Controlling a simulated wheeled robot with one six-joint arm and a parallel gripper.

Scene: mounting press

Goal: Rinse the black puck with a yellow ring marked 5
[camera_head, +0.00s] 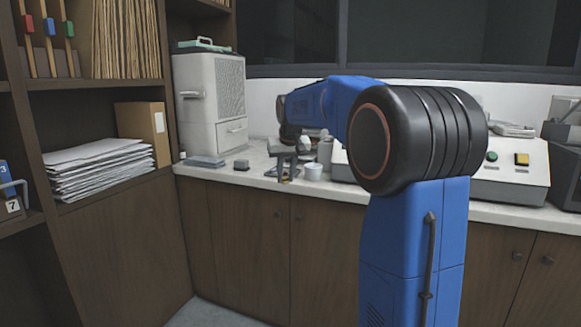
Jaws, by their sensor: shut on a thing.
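My gripper (287,172) is in view at the end of my blue arm, low over the white counter near its front edge. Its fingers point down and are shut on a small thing. That thing is too small and too much covered by the fingers to make out its colour, ring or number. No yellow ring marked 5 can be read anywhere. A small dark block (241,164) sits on the counter left of my gripper. A white cup (313,171) stands just right of my gripper.
A grey flat block (206,161) lies in front of the tall light-grey machine (210,105). A grey cylinder (325,152) stands behind the cup. A console with green and yellow buttons (508,172) is at right. Shelves with papers (100,166) stand left. My arm hides the counter's middle.

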